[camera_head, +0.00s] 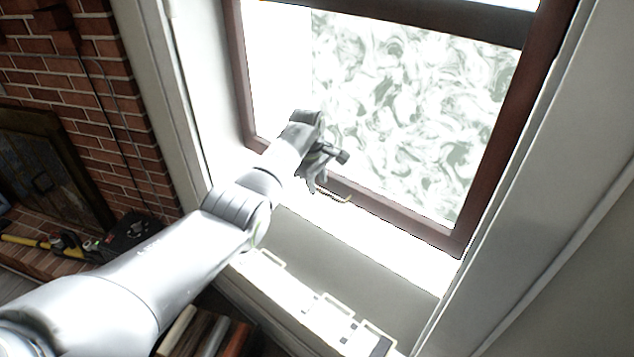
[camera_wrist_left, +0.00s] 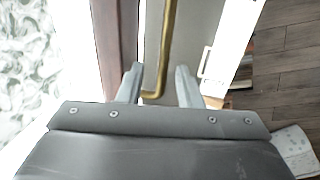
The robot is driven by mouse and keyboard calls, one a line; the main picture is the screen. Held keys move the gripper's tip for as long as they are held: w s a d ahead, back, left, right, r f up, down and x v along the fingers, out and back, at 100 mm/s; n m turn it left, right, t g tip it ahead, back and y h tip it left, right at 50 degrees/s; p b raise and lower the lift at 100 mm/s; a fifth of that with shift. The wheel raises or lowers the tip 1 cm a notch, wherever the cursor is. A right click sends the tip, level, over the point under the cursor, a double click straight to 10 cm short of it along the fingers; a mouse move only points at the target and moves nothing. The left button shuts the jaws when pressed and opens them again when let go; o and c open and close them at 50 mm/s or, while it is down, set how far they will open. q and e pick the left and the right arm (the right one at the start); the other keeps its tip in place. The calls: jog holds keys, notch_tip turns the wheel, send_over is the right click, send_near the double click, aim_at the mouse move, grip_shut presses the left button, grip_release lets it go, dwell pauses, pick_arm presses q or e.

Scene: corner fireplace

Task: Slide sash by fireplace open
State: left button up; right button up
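The sash by the fireplace (camera_head: 402,222) has a dark red-brown frame around patterned, bright glass, and its lower rail sits close above the white sill. A brass handle (camera_head: 336,196) is on the lower rail, partly hidden by my gripper. My left gripper (camera_head: 316,184) is at the lower rail beside the handle. In the left wrist view my left gripper (camera_wrist_left: 159,86) has its fingers apart, with the brass handle (camera_wrist_left: 167,45) showing between them. I cannot tell whether either finger touches it. My right gripper is not in view.
The brick fireplace (camera_head: 92,95) is on the left, with a dark screen (camera_head: 45,165). White window trim (camera_head: 545,150) borders the right side. Pale frame-like items (camera_head: 335,305) lie below the window, and books (camera_head: 210,335) stand at the bottom.

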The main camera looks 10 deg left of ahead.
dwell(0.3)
pick_arm(q)
jog(key=s+a+r+b, duration=0.1)
jog(key=s+r+b, duration=0.1)
jog(key=r, duration=1.5)
jog(key=shift+s+a+b, duration=0.15)
jog(key=shift+s+b, duration=0.15)
jog(key=shift+s, duration=0.25)
jog(key=shift+f, duration=0.1)
